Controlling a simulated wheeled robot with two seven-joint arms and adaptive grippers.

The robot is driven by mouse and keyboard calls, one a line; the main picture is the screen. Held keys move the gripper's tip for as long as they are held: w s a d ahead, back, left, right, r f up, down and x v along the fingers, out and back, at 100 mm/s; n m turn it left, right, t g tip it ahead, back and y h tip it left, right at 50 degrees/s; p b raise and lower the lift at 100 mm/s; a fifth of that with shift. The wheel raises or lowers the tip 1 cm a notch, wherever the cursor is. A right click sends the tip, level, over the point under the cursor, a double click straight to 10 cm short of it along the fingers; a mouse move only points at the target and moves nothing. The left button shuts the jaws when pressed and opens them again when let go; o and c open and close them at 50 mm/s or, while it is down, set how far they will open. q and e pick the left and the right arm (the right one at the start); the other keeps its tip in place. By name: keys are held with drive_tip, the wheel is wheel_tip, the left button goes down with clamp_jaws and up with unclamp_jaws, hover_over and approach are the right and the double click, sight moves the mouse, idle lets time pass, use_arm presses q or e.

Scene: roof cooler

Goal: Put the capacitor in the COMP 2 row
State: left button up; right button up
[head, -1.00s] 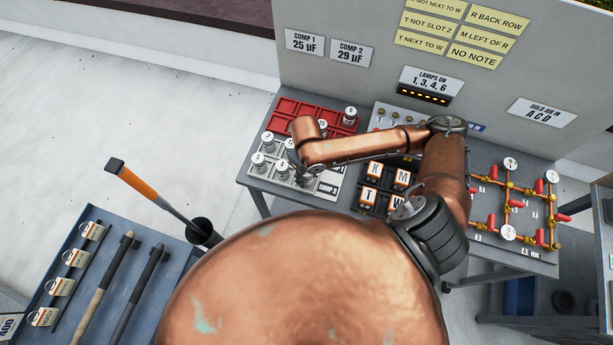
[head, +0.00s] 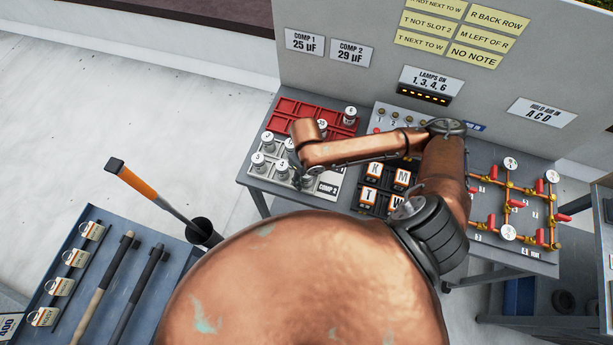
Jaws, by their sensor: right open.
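Several small silver capacitors with white numbered tops, such as one at the front left (head: 258,162), stand in the pale grey tray (head: 325,188) marked COMP 2 at its front right corner. One capacitor marked 6 (head: 350,115) stands at the right of the red tray (head: 287,105) behind it. My right gripper (head: 304,180) points down at the grey tray beside the capacitor marked 4 (head: 282,169), mostly hidden by my forearm. It is open; I cannot tell whether a capacitor is between its fingers. My left gripper is out of view.
Signs on the back panel read COMP 1 25 µF (head: 304,42) and COMP 2 29 µF (head: 351,53). Lettered blocks (head: 369,194) stand right of the grey tray. Red-handled valves and gauges (head: 508,207) are further right. A tool cart (head: 98,215) stands at left.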

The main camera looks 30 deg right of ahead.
wheel_tip(320, 180, up, 12)
drive_tip(key=shift+r+p, duration=0.1)
drive_tip(key=shift+p, duration=0.55)
drive_tip(key=shift+a, duration=0.15)
